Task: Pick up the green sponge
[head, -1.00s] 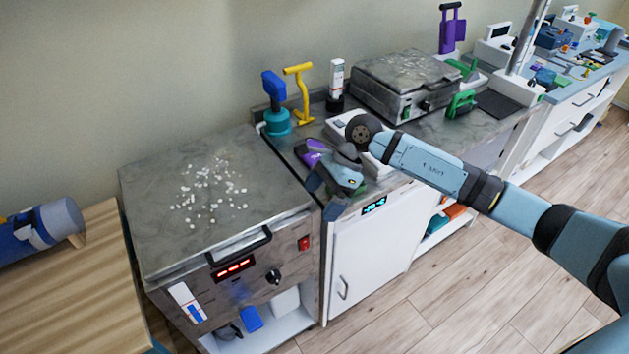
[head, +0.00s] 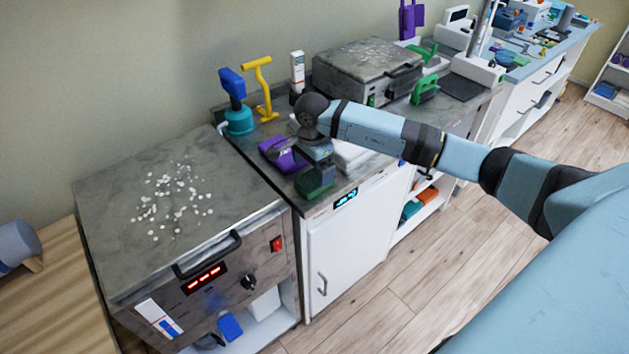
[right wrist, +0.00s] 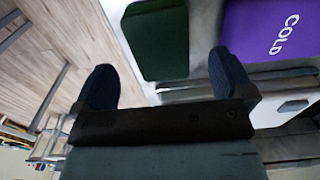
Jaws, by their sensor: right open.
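The green sponge (head: 314,183) is a dark green block near the front edge of the grey counter, beside a purple cold pack (head: 284,154). In the right wrist view the sponge (right wrist: 157,42) lies beyond and between the two dark fingers. My right gripper (right wrist: 164,75) is open with nothing between its fingers. In the head view my right gripper (head: 318,160) is just above and behind the sponge, and its wrist hides part of the counter. The purple pack with "COLD" on it (right wrist: 275,35) is right of the sponge in the wrist view. My left gripper is out of view.
A blue-and-teal tool (head: 237,105), a yellow T-handled tool (head: 264,88) and a white bottle (head: 297,70) stand behind the counter's middle. A steel heater unit (head: 368,72) is further right. A steel-topped unit with white pellets (head: 110,225) stands left.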

